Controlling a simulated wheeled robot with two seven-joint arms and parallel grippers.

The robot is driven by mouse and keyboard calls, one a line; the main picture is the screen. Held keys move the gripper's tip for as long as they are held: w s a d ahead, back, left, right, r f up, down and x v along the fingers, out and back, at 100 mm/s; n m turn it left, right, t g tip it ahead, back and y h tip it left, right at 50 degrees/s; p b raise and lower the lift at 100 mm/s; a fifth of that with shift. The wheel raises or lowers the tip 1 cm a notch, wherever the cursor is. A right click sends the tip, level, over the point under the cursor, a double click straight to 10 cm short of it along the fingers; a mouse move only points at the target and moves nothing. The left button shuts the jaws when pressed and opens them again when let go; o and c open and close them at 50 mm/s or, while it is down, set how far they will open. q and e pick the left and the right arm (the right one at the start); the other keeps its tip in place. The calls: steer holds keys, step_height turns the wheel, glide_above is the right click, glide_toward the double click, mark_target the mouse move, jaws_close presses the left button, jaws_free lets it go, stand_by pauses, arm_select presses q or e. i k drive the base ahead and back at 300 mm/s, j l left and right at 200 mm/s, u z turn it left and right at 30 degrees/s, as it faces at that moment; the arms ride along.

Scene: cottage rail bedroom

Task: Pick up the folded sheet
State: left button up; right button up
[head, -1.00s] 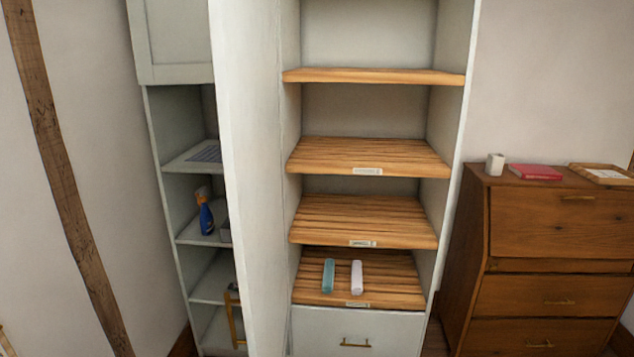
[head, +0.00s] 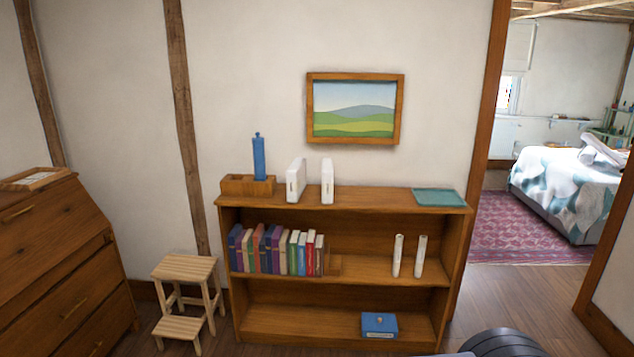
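I cannot pick out a folded sheet for certain. A flat teal item (head: 438,197) lies on the right end of the bookcase top; I cannot tell whether it is cloth or a tray. Through the doorway at the right, a bed (head: 560,185) has a white and teal patterned cover, and a pale bundle (head: 603,150) lies on it, too small to make out. Neither of my grippers shows; only a dark, rounded part of mine is at the bottom right edge.
A wooden bookcase (head: 345,268) with books, white upright items and a blue box (head: 379,325) stands against the wall. A step stool (head: 184,280) and a wooden dresser (head: 62,270) are to its left. Open wood floor leads through the doorway to a red rug (head: 520,232).

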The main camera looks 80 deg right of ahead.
mark_target(296, 172)
steer(key=z, duration=2.65)
steer(key=i+j+z, duration=0.1)
steer(key=j, duration=0.2)
steer(key=i+j, duration=0.15)
steer(key=j, duration=0.2)
steer(key=i+j+z, duration=0.15)
steer(key=j, duration=0.2)
steer(key=u, duration=0.5)
steer(key=i+u, duration=0.1)
steer(key=u, duration=1.4)
steer(key=l+u, duration=0.1)
steer(key=u, duration=0.4)
steer(key=i+l+u, duration=0.1)
steer(key=u, duration=0.9)
steer(key=k+l+z, duration=0.1)
steer(key=z, duration=2.35)
